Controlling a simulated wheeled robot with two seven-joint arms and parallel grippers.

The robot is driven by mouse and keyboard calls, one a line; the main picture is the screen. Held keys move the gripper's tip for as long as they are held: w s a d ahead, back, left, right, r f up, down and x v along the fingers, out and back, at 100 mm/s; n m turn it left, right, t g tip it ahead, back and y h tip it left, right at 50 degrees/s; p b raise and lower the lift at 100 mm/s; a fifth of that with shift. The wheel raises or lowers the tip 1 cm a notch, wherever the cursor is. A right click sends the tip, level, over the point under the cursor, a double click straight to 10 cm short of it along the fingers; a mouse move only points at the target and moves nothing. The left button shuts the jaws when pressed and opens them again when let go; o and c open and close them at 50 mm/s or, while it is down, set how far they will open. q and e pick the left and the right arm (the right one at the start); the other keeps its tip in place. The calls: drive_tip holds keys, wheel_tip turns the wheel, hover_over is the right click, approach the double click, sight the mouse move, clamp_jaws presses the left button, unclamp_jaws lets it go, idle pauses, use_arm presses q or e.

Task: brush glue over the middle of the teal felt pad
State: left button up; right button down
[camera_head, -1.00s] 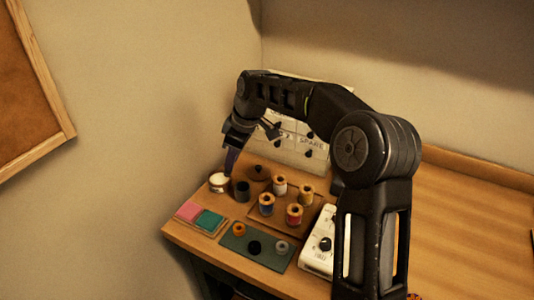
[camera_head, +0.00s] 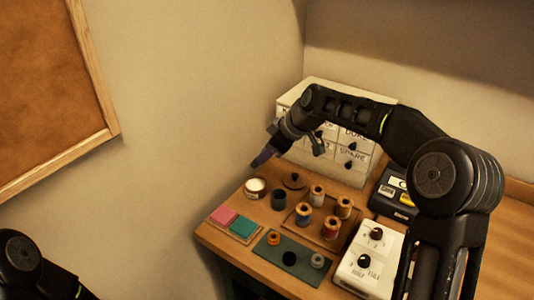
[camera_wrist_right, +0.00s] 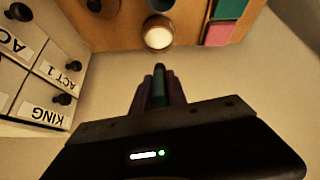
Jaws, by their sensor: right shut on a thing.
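The teal felt pad (camera_head: 243,228) lies flat on a tray at the table's front left, beside a pink pad (camera_head: 223,215). Part of it shows at the top right of the right wrist view (camera_wrist_right: 229,8). The open white glue pot (camera_head: 255,188) stands behind the pads; it also shows in the right wrist view (camera_wrist_right: 158,34). My right gripper (camera_head: 262,158), tilted, is in the air above and apart from the pot. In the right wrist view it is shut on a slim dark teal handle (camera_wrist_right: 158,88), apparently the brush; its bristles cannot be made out.
A dark cup (camera_head: 278,200) and a brown lid (camera_head: 294,181) stand right of the pot. Several thread spools stand on a wooden tray (camera_head: 300,231). A dark green mat (camera_head: 283,266) holds small round items. A white labelled drawer cabinet (camera_head: 345,165) stands behind.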

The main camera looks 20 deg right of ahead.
wheel_tip(320, 180, down, 6)
drive_tip(key=b, duration=0.3)
drive_tip(key=shift+b, duration=0.3)
drive_tip(key=shift+s+f+b, duration=0.1)
drive_tip(key=shift+f+b, duration=0.65)
drive_tip(key=shift+f, duration=0.05)
idle(2.6)
drive_tip(key=shift+r, duration=0.1)
drive_tip(key=shift+r+p, duration=2.1)
drive_tip(key=shift+r, duration=1.45)
